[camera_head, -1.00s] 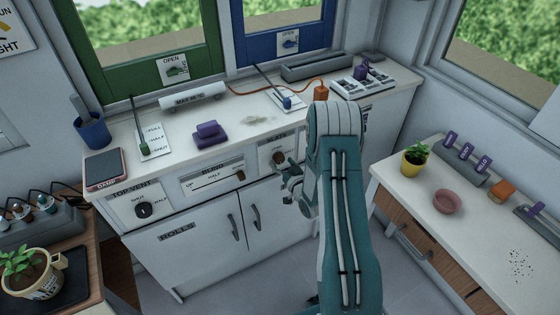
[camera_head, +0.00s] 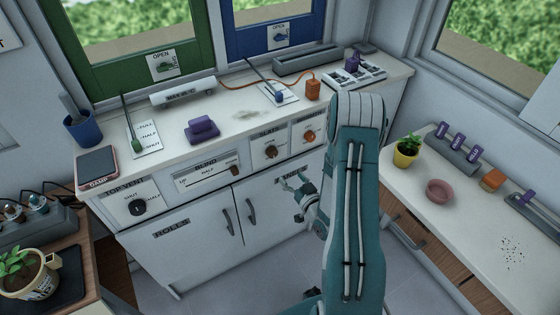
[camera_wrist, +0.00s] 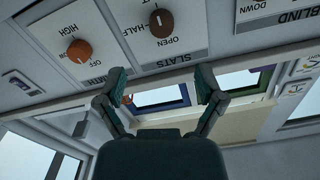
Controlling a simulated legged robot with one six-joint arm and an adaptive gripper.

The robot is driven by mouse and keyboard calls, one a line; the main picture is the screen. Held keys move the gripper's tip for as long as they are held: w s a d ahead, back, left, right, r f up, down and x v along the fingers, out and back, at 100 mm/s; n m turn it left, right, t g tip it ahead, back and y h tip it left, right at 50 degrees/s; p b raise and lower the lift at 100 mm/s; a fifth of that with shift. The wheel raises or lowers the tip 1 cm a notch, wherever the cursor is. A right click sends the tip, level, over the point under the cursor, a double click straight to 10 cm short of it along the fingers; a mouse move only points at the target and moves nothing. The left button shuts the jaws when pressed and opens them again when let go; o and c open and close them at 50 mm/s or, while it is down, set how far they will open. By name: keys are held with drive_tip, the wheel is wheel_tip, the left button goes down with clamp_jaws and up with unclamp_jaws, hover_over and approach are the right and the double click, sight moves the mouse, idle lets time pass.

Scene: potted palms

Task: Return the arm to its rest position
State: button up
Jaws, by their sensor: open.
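My gripper (camera_head: 291,184) is open and empty in the head view, in front of the white cabinet below the knob panels. My arm's teal link stands in front of it and hides part of the cabinet. In the wrist view my gripper (camera_wrist: 163,85) shows its two fingers spread apart with nothing between them.
At right a side bench holds a potted plant (camera_head: 406,151) and a pink bowl (camera_head: 439,191). Grey floor (camera_head: 265,275) shows between.

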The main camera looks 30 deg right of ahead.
drive_tip(key=w+a+r+n+g+h, duration=0.15)
drive_tip(key=w+r+g, duration=0.3)
drive_tip(key=r, duration=0.65)
drive_tip(key=s+a+r+g+h, duration=0.1)
drive_tip(key=s+a+r, duration=0.1)
drive_tip(key=r, duration=0.3)
drive_tip(key=s+a+r+g, duration=0.1)
drive_tip(key=a+r, duration=0.2)
drive_tip(key=r, duration=0.1)
drive_tip(key=s+a+r+g+y, duration=0.1)
drive_tip(key=s+a+r+g, duration=0.2)
drive_tip(key=s, duration=0.9)
drive_tip(key=s+a+r+n+g+y, duration=0.1)
drive_tip(key=s+a+r+g, duration=0.2)
drive_tip(key=s+a+r, duration=0.3)
drive_tip(key=s+a, duration=0.2)
drive_tip(key=s, duration=0.3)
drive_tip(key=shift+s+r, duration=0.25)
drive_tip(key=shift+s, duration=0.1)
